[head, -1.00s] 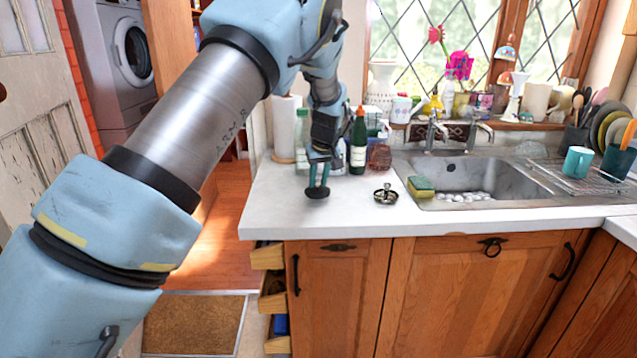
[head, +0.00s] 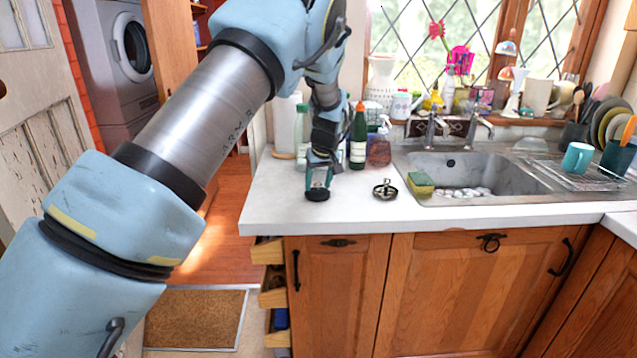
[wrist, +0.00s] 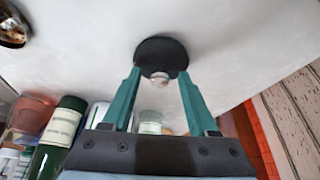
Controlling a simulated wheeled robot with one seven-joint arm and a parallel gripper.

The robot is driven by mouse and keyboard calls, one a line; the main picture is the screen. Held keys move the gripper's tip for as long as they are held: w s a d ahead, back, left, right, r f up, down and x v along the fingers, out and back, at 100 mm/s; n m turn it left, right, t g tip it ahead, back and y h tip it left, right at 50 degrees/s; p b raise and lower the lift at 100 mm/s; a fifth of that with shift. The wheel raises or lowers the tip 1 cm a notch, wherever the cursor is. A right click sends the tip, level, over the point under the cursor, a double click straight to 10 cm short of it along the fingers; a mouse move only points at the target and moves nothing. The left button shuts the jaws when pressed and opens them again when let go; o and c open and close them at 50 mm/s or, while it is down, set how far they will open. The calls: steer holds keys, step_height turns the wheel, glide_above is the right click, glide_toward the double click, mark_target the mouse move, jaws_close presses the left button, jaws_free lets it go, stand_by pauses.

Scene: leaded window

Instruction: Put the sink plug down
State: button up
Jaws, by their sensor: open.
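The sink plug (head: 317,195) is a black disc on the white worktop, left of the sink.
A small metal fitting (head: 385,190) lies right of the plug. A green bottle (head: 358,140) and a spray bottle (head: 379,148) stand behind. A sponge (head: 420,184) sits at the edge of the sink (head: 500,178). The worktop (head: 275,205) is clear to the left and front.

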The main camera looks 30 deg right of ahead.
steer(key=b+v, duration=0.3)
steer(key=v, duration=0.9)
steer(key=shift+r, duration=0.2)
steer(key=a+f+n+g, duration=0.1)
steer(key=a+f, duration=0.1)
steer(key=a, duration=1.1)
steer(key=a+f+g, duration=0.1)
steer(key=a+f, duration=0.1)
steer(key=a, duration=1.1)
steer(key=s+a+f, duration=0.1)
steer(key=s+a, duration=0.6)
steer(key=a, duration=0.1)
steer(key=s+a+f+g, duration=0.1)
steer(key=s+a+f, duration=0.1)
steer(key=s+a, duration=0.6)
steer(key=shift+a+f+y, duration=0.3)
steer(key=shift+a, duration=0.45)
